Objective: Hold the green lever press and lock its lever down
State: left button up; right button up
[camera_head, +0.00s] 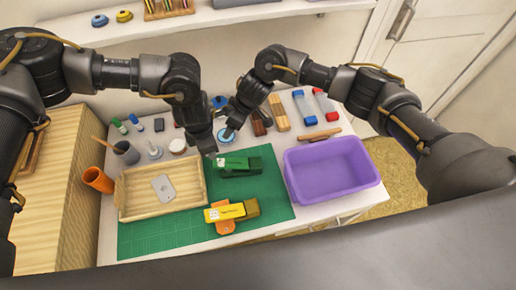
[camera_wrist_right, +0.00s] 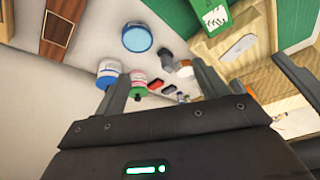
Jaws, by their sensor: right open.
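The green lever press (camera_head: 240,163) lies on the green cutting mat (camera_head: 150,240), its dark part toward the right. Part of it shows at the top of the right wrist view (camera_wrist_right: 208,14). My left gripper (camera_head: 212,152) is at the press's left end, pointing down. Whether it touches the press or is shut on it cannot be told. My right gripper (camera_head: 229,131) is above the table behind the press, by a blue round inkpad (camera_head: 221,136). In the right wrist view its fingers (camera_wrist_right: 160,75) are spread with nothing held. The lever's position is unclear.
A yellow lever press (camera_head: 226,211) on an orange piece lies in front. A wooden tray (camera_head: 140,212) with a grey plate (camera_head: 163,188) is left; a purple bin (camera_head: 330,168) is right. Wooden blocks (camera_head: 278,112) and several bottles line the back.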

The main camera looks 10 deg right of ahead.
jog(key=s+d+f+n+g+h, duration=0.1)
jog(key=s+d+f+n+h, duration=0.15)
jog(key=s, duration=0.25)
jog(key=n+h, duration=0.2)
jog(key=n, duration=0.1)
send_over(259, 162)
notch_tip(259, 162, down, 2)
jog(key=shift+f+g, duration=0.1)
jog(key=shift+g, duration=0.3)
notch_tip(259, 162, down, 11)
jog(key=shift+r, duration=0.1)
